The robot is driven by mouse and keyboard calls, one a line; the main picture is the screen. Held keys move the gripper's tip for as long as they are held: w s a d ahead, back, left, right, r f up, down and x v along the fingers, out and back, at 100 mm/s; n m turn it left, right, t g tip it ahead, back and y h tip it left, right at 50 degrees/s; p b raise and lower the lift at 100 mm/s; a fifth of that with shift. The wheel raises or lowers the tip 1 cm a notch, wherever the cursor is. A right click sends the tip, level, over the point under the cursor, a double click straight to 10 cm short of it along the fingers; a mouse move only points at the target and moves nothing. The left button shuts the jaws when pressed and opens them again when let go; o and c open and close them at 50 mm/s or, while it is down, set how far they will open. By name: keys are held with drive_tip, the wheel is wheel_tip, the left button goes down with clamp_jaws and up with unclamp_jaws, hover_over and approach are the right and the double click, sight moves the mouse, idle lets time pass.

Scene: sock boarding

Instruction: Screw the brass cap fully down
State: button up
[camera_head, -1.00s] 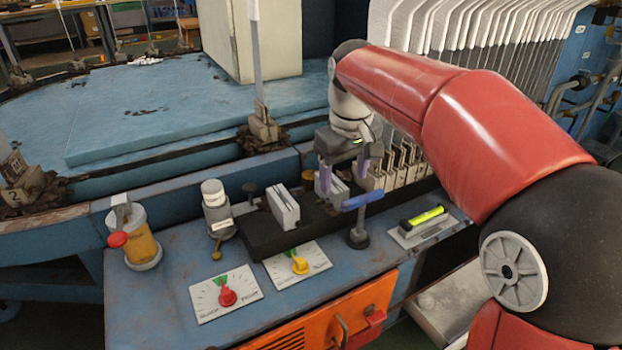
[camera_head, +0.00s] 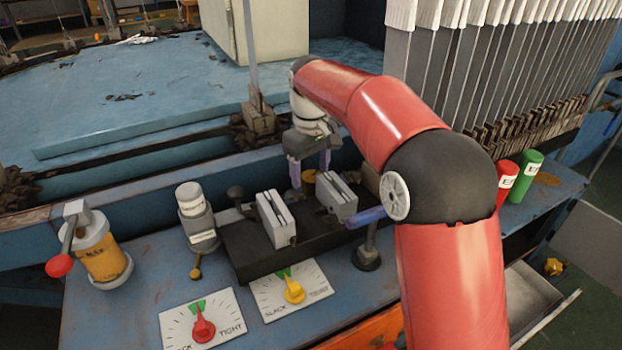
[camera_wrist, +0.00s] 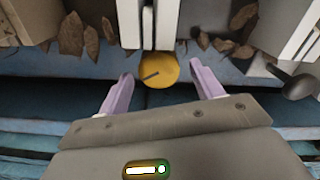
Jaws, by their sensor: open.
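The brass cap (camera_head: 309,181) is a round, yellow-gold disc at the back of the dark block, between two grey clamp pieces. In the wrist view the cap (camera_wrist: 163,72) shows from above with a dark line on its face. My gripper (camera_head: 310,171) is over the cap with its purple fingers apart. In the wrist view my gripper (camera_wrist: 160,76) has one finger on each side of the cap, with a gap on both sides. I cannot tell how far the fingertips are above the cap.
Grey clamp pieces (camera_head: 275,219) and (camera_head: 337,196) flank the cap on the black base (camera_head: 245,245). A black knob (camera_head: 236,192) stands to the left. A blue-handled post (camera_head: 366,256) is in front.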

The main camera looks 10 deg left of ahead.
drive_tip(key=shift+f, duration=1.1)
drive_tip(key=shift+c, duration=0.4)
drive_tip(key=c, duration=0.9)
drive_tip(key=shift+r, duration=0.1)
drive_tip(key=shift+r+m+p, duration=0.1)
drive_tip(key=shift+m+p, duration=0.2)
drive_tip(key=shift+p, duration=0.05)
drive_tip(key=shift+m+p, duration=0.9)
drive_tip(key=shift+p, duration=0.05)
drive_tip(key=shift+w+d+m+p, duration=0.1)
drive_tip(key=shift+w+m+p, duration=0.05)
drive_tip(key=shift+m+p, duration=1.45)
drive_tip(key=shift+m, duration=0.4)
